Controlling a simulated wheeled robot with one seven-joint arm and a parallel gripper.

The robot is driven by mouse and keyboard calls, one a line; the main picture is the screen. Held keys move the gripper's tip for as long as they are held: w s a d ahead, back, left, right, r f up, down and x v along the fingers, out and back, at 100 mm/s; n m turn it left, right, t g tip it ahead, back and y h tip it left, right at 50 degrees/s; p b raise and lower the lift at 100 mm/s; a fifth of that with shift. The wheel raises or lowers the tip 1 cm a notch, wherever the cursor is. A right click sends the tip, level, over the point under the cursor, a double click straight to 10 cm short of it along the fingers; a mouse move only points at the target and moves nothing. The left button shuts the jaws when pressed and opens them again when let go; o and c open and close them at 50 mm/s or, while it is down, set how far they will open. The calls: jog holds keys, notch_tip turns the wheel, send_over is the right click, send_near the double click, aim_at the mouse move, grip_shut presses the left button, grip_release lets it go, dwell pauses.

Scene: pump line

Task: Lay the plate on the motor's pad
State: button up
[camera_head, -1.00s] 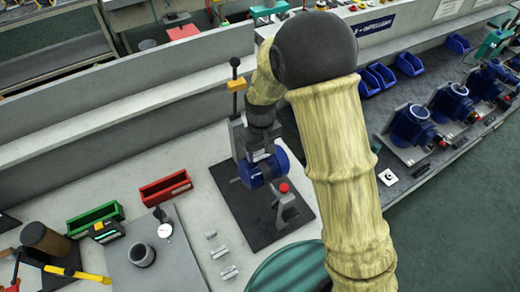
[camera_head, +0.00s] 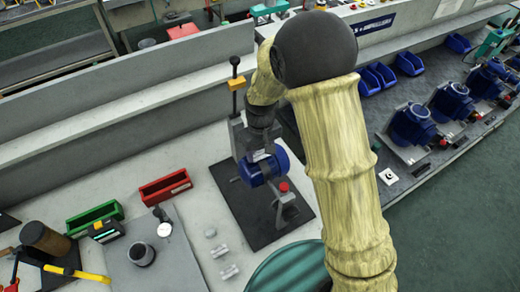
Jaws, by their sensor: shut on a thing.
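The blue motor (camera_head: 256,174) sits in a grey fixture on a dark mat (camera_head: 237,207) on the bench. My gripper (camera_head: 260,155) is at the motor's upper side, small and partly covered by my own wrist. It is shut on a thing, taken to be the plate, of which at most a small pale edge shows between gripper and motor. The motor's pad is hidden, so I cannot tell whether the plate touches it.
A lever with a black knob (camera_head: 235,61) stands just behind the motor. A red button (camera_head: 284,187) is at its front right. Small silver parts (camera_head: 229,272) lie left of the mat. Red (camera_head: 165,188) and green (camera_head: 96,216) bins stand further left. More motors (camera_head: 412,125) line the right bench.

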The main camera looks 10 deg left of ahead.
aim_at(260, 155)
jog(key=o, duration=1.1)
jog(key=shift+r, duration=0.1)
jog(key=shift+r+p, duration=2)
jog(key=shift+r, duration=0.45)
